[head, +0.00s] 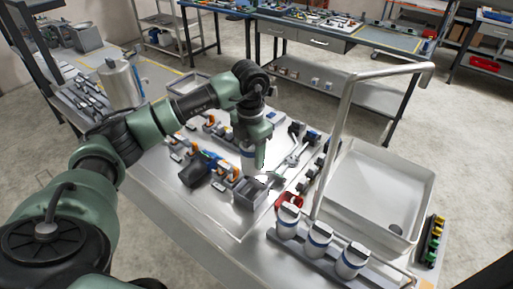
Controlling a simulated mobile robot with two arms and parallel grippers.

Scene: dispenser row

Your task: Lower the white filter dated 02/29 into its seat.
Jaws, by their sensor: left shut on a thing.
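My left gripper (252,158) points down over the middle of the bench and is shut on a white filter (247,160), partly hidden behind the fingers. A grey open box (250,194) stands just below and in front of it. Three white cylinders with blue bands (318,238) stand in a row on a grey rail at the bench's front right. I cannot read a date on any of them, nor make out the seat. My right gripper is not in view.
A white sink basin (378,190) with a tall metal tap (346,120) takes up the right. Several small orange and white parts lie behind. A metal canister (120,84) stands at the back left.

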